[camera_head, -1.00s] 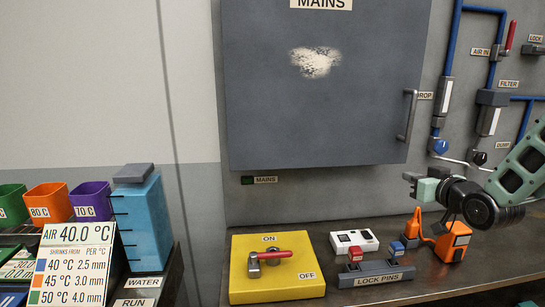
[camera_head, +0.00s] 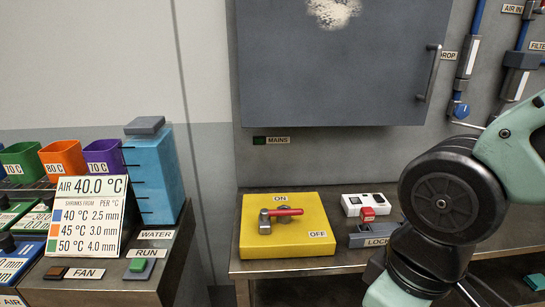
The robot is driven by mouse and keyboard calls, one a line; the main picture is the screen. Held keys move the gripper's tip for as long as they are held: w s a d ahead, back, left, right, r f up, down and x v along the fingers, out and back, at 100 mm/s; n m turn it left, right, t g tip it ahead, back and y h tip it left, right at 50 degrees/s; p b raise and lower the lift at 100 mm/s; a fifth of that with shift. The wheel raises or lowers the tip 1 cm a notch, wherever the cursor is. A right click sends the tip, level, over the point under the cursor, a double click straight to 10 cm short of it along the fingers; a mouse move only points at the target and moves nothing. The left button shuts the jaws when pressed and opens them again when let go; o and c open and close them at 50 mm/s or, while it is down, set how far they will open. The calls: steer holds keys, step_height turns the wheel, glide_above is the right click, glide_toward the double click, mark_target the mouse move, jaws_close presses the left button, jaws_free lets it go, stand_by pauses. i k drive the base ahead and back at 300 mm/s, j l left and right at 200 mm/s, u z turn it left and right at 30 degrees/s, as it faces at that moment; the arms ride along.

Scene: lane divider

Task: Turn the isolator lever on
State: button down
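The isolator is a yellow box (camera_head: 260,245) on the grey bench, with an ON label at its back edge and an OFF label at its right. Its lever has a red handle (camera_head: 283,212) on a grey metal pivot (camera_head: 265,222). The handle points right, on the OFF side rather than toward ON. My arm comes in from the right. My gripper (camera_head: 392,290) is low in the picture, right of and nearer than the yellow box, apart from the lever. Its fingertips are cut off or hidden, so its opening does not show.
A white box with a red block (camera_head: 367,214) and a grey lock-pin rack (camera_head: 366,240) stand right of the isolator, partly behind my arm. A grey MAINS cabinet (camera_head: 330,70) with a handle is above. A left bench holds coloured bins and a card (camera_head: 88,215).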

mark_target(265, 213)
steer(key=i+j, duration=0.2)
steer(key=j, duration=0.2)
steer(key=i+j, duration=0.2)
steer(key=j, duration=0.2)
steer(key=i+j+u, duration=0.1)
steer(key=j, duration=0.3)
steer(key=i, duration=0.1)
